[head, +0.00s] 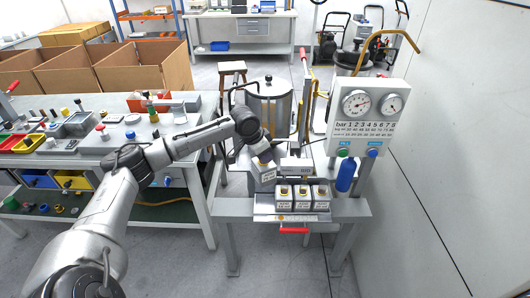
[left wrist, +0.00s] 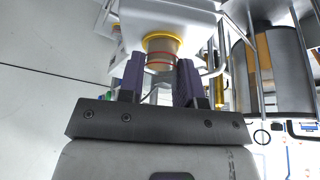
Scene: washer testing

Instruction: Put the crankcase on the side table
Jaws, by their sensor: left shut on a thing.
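A light grey crankcase (head: 263,177) with a label hangs in my left gripper (head: 264,160), at the left side of the test stand (head: 345,208). In the left wrist view, the purple fingers of my left gripper (left wrist: 158,78) are shut on the brownish, yellow-ringed neck of the crankcase (left wrist: 168,18). I cannot tell whether its underside touches anything. Three similar labelled units (head: 302,197) stand in a row on the front tray of the stand. A grey workbench (head: 180,150) is on the left; I cannot tell whether it is the side table. My right gripper is not in view.
A gauge panel (head: 368,112) and a blue cylinder (head: 346,174) are on the right of the stand. A metal drum (head: 270,105) stands behind. Bins and small parts crowd the workbench's left part. Cardboard boxes (head: 145,65) are behind it.

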